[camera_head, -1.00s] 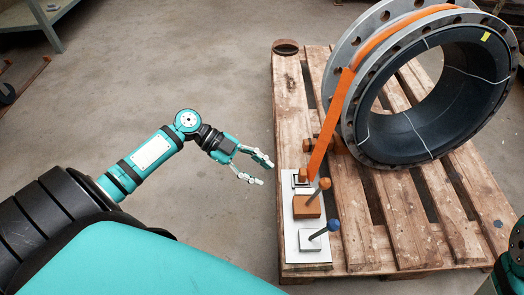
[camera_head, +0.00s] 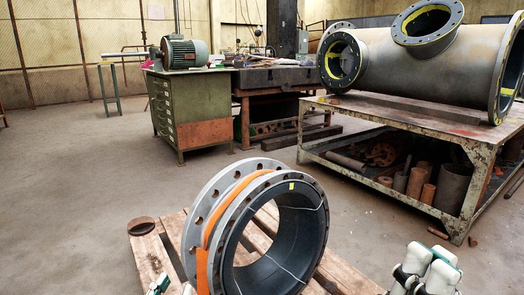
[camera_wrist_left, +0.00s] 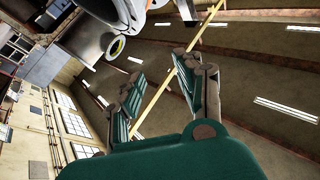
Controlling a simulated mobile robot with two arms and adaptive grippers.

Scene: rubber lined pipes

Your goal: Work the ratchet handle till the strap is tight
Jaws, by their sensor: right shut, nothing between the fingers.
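The orange strap (camera_head: 203,262) runs over the flanged, rubber-lined pipe (camera_head: 190,250) and down its left side in the head view. The strap's lower end and the ratchet handle are below the picture. Only the fingertips of my left gripper (camera_head: 160,285) show at the bottom edge, left of the strap. In the left wrist view my left gripper (camera_wrist_left: 165,90) has its two fingers apart, with nothing seen between them.
The pipe lies on a wooden pallet (camera_head: 148,250). Behind it are a green cabinet (camera_head: 180,105) with a motor, a workbench (camera_head: 280,78), and a steel table (camera_head: 400,112) carrying a large flanged pipe (camera_head: 430,65). The floor to the left is open.

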